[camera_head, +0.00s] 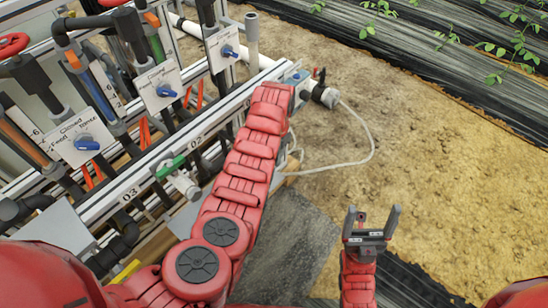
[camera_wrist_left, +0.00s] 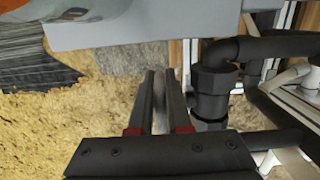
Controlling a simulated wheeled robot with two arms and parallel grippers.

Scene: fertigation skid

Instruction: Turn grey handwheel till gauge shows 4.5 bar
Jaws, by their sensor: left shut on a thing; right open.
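My left arm reaches across the skid in the head view, and its end covers whatever lies beyond it. In the left wrist view, my left gripper (camera_wrist_left: 160,85) has its fingers close together on a narrow pale grey thing; I cannot tell if this is the grey handwheel. No handwheel shape shows clearly there. In the head view, a dark round fitting (camera_head: 325,95) sits just right of the left arm's end; I cannot tell if it is the gauge. No dial or reading is legible. My right gripper (camera_head: 372,215) is open and empty above the ground.
Panels with blue handles (camera_head: 167,91) stand along the pipe rack on the left. A red handwheel (camera_head: 12,44) is at the far left. A green-handled valve (camera_head: 170,167) is left of my arm. A pale hose (camera_head: 355,160) loops over open soil at right.

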